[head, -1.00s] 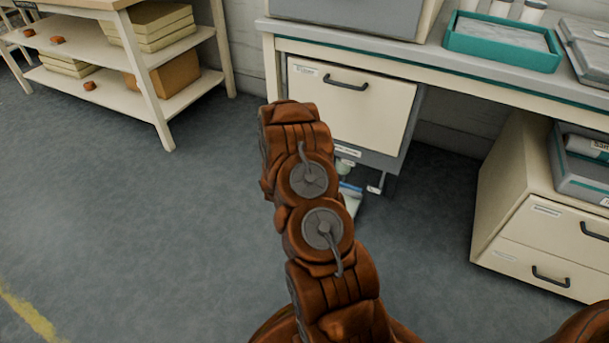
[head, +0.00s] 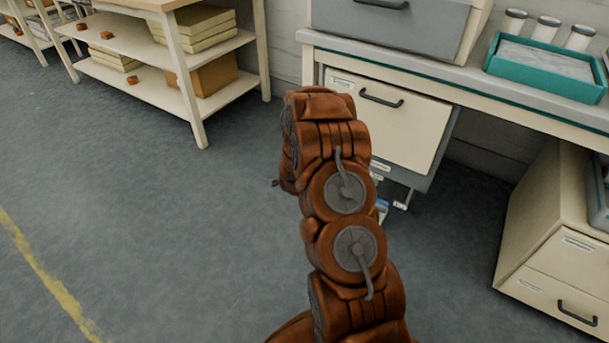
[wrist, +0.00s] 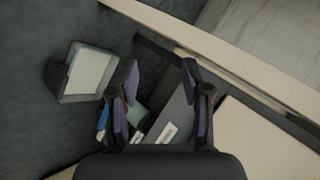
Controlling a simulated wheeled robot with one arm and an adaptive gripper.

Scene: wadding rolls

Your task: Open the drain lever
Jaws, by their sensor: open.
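A small pale lever-like part (head: 403,200) sticks out low under the cream cabinet (head: 395,120) below the bench; I cannot tell for sure that it is the drain lever. In the wrist view a pale flat plate in a dark frame (wrist: 88,75) lies left of my gripper (wrist: 162,85). I cannot tell whether it is the same part. My gripper is open, with nothing seen held between its two fingers. A grey panel with white labels (wrist: 170,122) shows beyond and between the fingers. In the head view my arm hides most of the gripper.
The bench (head: 460,85) overhangs the cabinet and carries a teal tray (head: 545,85). A cream drawer unit (head: 545,235) stands at the right. A shelf rack (head: 150,60) with boxes stands at the back left. The floor at the left is clear, with a yellow line (head: 45,275).

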